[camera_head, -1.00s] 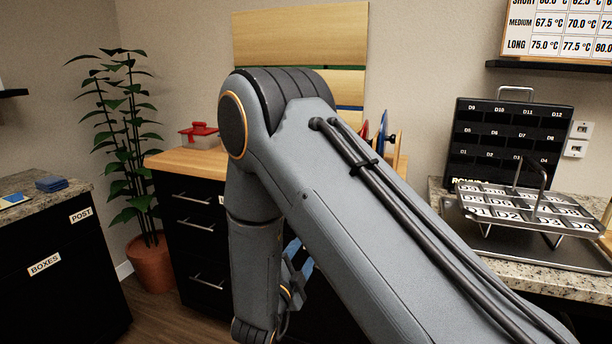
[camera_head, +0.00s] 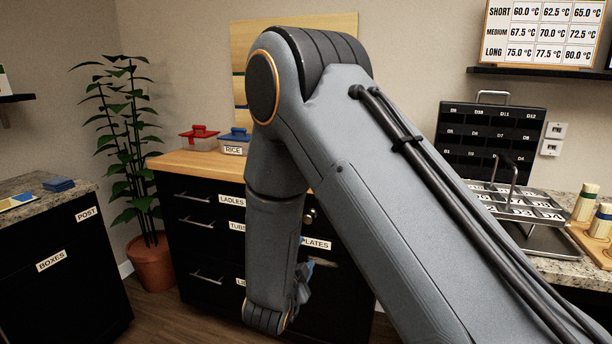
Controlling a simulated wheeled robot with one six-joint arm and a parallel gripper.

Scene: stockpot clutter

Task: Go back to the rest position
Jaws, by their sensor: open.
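My arm reaches from the lower right up to a bent elbow, and its forearm hangs down in front of the black drawer cabinet. My gripper (camera_head: 303,283) shows only in part, behind and to the right of the wrist at the forearm's lower end. Its bluish jaw parts stand apart from the cabinet front as far as I can see, and the jaws are open. I see nothing held in them, though the wrist hides much of that area.
The black cabinet (camera_head: 180,222) carries a red-lidded box (camera_head: 200,138) and a blue-lidded box (camera_head: 235,141) labelled RICE. A potted plant (camera_head: 152,262) stands left. A granite counter with a metal rack (camera_head: 520,205) and jars (camera_head: 586,202) lies right. Floor shows at lower left.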

